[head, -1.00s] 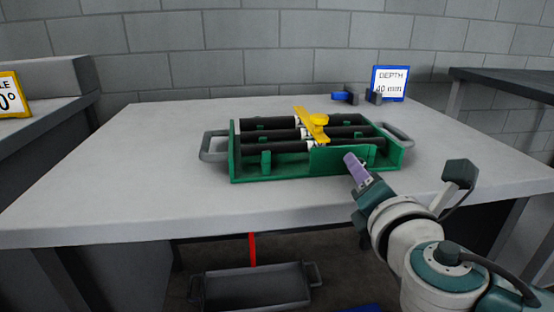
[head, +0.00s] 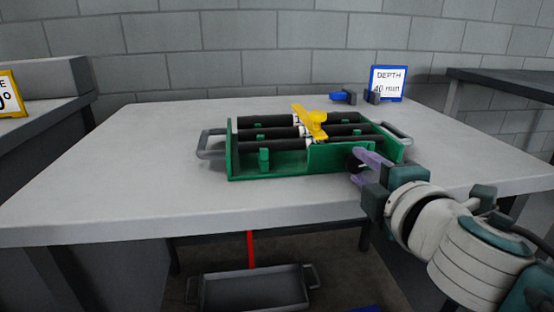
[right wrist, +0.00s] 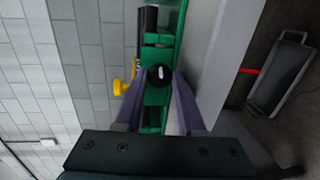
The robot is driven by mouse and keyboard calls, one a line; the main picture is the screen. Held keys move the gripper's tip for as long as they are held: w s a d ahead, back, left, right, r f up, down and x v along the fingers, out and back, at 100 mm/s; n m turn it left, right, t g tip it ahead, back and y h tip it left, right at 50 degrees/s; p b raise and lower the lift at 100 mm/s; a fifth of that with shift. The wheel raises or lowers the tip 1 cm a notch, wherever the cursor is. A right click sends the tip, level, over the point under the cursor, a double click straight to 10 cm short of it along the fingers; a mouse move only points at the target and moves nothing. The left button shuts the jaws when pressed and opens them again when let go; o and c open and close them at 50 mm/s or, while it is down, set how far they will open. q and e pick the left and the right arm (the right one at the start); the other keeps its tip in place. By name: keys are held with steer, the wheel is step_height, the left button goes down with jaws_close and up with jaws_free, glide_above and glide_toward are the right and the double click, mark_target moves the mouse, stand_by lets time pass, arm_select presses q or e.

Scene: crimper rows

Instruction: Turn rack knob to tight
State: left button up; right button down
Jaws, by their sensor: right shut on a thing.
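The green rack (head: 285,170) stands on the grey table, holding several black rods and a yellow clamp piece (head: 316,122) across its middle. The rack knob (right wrist: 160,76), round and black with a pale mark on its face, is on the rack's near right side. In the head view it shows small and dark behind the purple fingers. My right gripper (head: 358,167) has its fingers on either side of the knob and is shut on it. In the right wrist view the fingertips flank the knob closely. My left gripper is not in view.
A sign reading DEPTH 40 mm (head: 386,84) stands at the table's back right, beside a small blue and dark item (head: 343,97). A grey tray (head: 256,289) lies below the table's front edge. The table left of the rack is clear.

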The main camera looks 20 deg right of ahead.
steer(key=shift+m, duration=0.3)
steer(key=c, duration=0.5)
jaws_free()
steer(key=shift+s+f, duration=0.1)
steer(key=shift+f, duration=0.05)
